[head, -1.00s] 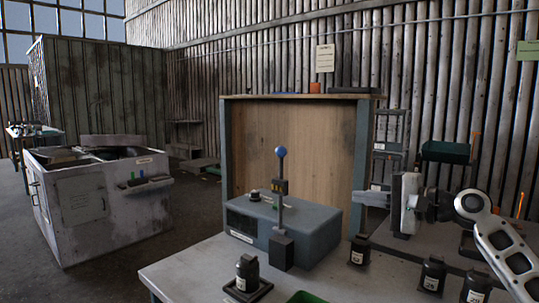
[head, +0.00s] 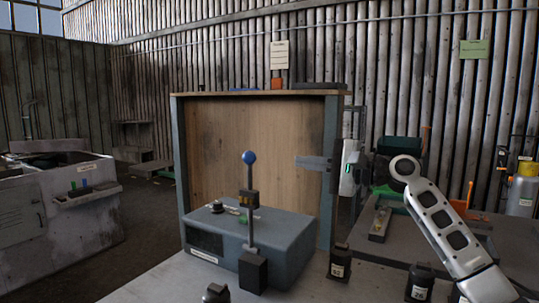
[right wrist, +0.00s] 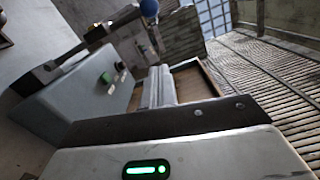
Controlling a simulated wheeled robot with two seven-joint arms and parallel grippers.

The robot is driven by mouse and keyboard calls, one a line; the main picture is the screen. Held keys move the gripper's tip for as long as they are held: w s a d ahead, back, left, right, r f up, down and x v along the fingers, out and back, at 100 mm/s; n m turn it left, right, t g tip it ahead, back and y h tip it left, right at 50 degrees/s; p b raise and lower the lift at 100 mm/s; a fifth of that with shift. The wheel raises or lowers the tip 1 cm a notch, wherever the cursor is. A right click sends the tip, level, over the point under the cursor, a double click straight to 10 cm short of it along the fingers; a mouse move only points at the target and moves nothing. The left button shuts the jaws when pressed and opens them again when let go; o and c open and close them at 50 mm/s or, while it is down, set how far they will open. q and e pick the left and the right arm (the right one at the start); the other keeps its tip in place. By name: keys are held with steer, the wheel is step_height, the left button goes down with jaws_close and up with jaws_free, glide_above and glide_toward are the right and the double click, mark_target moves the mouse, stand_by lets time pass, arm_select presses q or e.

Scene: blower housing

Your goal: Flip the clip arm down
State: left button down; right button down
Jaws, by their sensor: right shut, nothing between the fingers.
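The clip arm appears to be the upright grey lever with a blue ball knob (head: 249,158), standing at the front of the blue-grey blower housing (head: 290,238). A dark block (head: 253,270) is at its foot. My right gripper (head: 298,162) is shut and empty. It points left, to the right of the lever and at about the knob's height in the head view, with a gap between them. The right wrist view shows the blue knob (right wrist: 148,9) at the top edge and the housing (right wrist: 85,95) at left. My left gripper is not in view.
A wooden panel with a grey frame (head: 328,200) stands behind the housing. A worn metal cabinet (head: 30,225) stands at the left, across open floor.

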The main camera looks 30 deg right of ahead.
steer(key=w+a+p, duration=0.2)
steer(key=w+a, duration=0.2)
steer(key=a, duration=0.3)
steer(key=shift+a+r+p, duration=0.15)
steer(key=shift+r+p, duration=0.25)
